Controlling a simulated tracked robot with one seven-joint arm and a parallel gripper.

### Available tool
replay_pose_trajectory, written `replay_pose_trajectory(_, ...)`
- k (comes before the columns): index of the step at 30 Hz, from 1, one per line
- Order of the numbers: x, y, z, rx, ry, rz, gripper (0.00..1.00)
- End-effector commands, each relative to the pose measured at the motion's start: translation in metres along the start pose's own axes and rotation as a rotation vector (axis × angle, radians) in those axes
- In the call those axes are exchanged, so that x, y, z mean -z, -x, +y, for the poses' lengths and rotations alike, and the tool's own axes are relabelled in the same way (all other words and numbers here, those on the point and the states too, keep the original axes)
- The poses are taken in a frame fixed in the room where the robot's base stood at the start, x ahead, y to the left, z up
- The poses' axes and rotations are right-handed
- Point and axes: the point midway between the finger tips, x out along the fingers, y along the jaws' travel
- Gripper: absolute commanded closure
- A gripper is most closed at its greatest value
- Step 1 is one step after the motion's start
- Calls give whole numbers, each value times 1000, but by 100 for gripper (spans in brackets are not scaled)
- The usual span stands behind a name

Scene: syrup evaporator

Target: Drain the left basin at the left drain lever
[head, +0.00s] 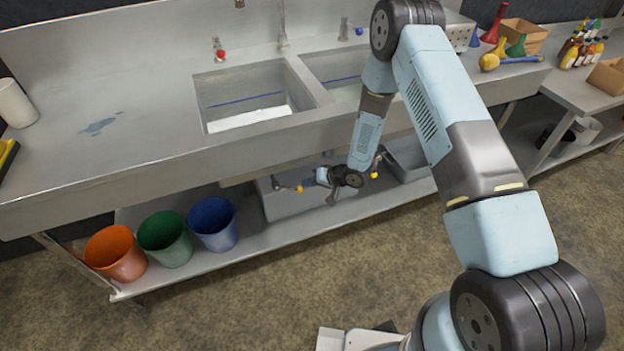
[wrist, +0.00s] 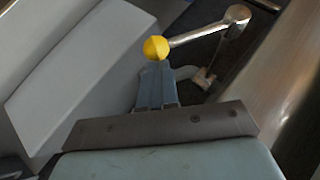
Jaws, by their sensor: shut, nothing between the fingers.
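The left basin (head: 225,92) is a square steel sink with a blue line on its back wall. I cannot tell how much liquid is in it. Under it, the left drain lever (head: 298,188) has a yellow knob on a short metal rod. The lever also shows in the wrist view (wrist: 156,48), its rod running right and up to a pivot. My gripper (head: 318,178) is under the counter, to the right of the knob. In the wrist view my gripper (wrist: 156,80) is shut and empty, its tips right at the knob; I cannot tell whether they touch.
A second lever with a yellow knob (head: 374,174) is right of my wrist, below the right basin (head: 335,68). A grey tub (head: 408,158) and orange (head: 116,254), green (head: 165,240) and blue (head: 213,224) buckets stand on the lower shelf. The counter's front edge overhangs my gripper.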

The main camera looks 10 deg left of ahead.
Motion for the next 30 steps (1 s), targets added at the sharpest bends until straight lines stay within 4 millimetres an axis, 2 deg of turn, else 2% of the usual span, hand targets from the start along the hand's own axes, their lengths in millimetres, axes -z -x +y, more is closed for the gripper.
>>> replay_pose_trajectory(17, -2, -2, 2, 19, -16, 1, 100)
replay_pose_trajectory(30, -15, -21, 16, 199, -140, 2, 100)
